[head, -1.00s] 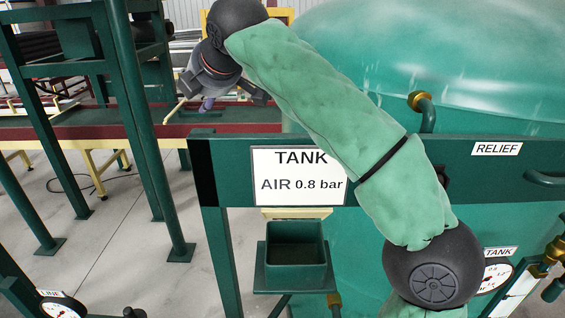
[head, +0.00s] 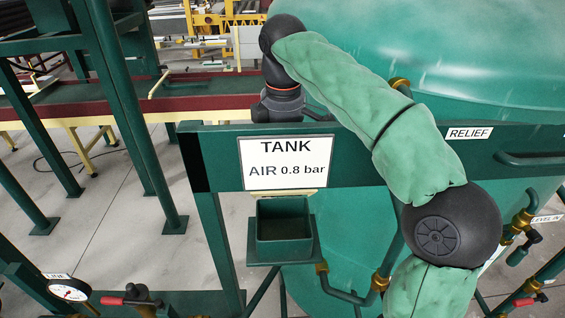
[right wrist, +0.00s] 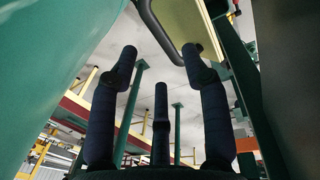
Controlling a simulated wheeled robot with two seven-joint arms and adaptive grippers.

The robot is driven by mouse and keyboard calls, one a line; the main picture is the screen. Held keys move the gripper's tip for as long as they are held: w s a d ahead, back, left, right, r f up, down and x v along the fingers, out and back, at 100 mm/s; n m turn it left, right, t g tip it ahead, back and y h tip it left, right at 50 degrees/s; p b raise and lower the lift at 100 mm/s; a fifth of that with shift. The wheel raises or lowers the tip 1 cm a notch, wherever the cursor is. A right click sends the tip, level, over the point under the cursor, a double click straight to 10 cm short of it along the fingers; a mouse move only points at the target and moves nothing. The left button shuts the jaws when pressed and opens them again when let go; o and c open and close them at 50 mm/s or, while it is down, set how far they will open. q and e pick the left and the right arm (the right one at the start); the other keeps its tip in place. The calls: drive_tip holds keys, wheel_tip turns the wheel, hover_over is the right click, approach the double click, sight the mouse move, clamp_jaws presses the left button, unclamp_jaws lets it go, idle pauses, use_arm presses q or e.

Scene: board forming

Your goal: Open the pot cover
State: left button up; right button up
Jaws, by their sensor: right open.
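A large green tank (head: 480,60) with a pale domed top fills the back right of the head view. Whether that top is the pot cover I cannot tell. My right gripper (head: 284,112) is beside the tank's left side, behind the sign rail, with its fingers partly hidden. In the right wrist view my right gripper (right wrist: 160,62) is open and empty, fingers spread. A dark curved handle (right wrist: 158,32) on a pale yellow plate (right wrist: 186,14) shows beyond the fingertips, apart from them. My left gripper is not in view.
A green rail with a white TANK AIR sign (head: 286,163) crosses in front of the gripper. A small green open box (head: 284,226) hangs below it. Green posts (head: 125,115) stand left, and pipes and valves (head: 520,225) are at lower right.

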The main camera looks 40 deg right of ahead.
drive_tip(key=shift+w+d+f, duration=0.1)
drive_tip(key=shift+w+f, duration=0.05)
drive_tip(key=shift+f, duration=1.15)
drive_tip(key=shift+w+d+f, duration=0.1)
drive_tip(key=shift+f, duration=1.15)
clamp_jaws()
